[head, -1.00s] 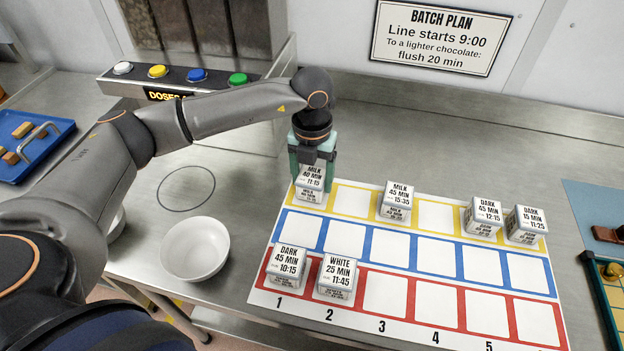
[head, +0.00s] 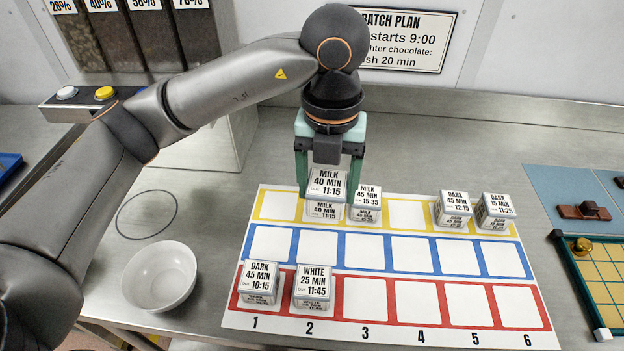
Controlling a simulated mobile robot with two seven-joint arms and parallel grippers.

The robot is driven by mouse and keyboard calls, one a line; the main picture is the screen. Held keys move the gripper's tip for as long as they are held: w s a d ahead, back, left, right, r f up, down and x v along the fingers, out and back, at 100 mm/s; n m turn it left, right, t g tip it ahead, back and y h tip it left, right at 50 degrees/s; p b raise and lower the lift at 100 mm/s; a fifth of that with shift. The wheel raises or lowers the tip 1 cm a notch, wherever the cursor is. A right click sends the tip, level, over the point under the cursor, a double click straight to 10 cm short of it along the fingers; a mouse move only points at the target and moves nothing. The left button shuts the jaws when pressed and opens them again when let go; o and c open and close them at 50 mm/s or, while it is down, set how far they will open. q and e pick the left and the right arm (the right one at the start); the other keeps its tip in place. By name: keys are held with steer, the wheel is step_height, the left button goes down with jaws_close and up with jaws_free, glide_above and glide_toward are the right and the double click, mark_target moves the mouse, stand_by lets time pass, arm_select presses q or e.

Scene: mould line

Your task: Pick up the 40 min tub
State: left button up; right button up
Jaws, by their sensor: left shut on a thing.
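The 40 min tub (head: 325,207) is a small white-topped block labelled MILK 40 MIN 11:15. My left gripper (head: 328,180) is shut on it from above, a green finger on each side. The tub appears raised over the yellow row of the board (head: 276,205), around column 2, just left of the MILK 45 MIN 15:35 tub (head: 366,203). I cannot tell the exact gap beneath it. My right gripper is not in view.
DARK 45 MIN (head: 260,282) and WHITE 25 MIN (head: 313,288) tubs stand in the red row. Two DARK tubs, 45 MIN (head: 454,209) and 15 MIN (head: 496,211), stand at the yellow row's right. A white bowl (head: 160,277) is left of the board. The blue row is clear.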

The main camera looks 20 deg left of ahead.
mark_target(328, 183)
arm_select(q)
step_height(328, 183, up, 7)
steer(key=p, duration=0.4)
steer(key=shift+s+d, duration=0.1)
steer(key=shift+f, duration=0.1)
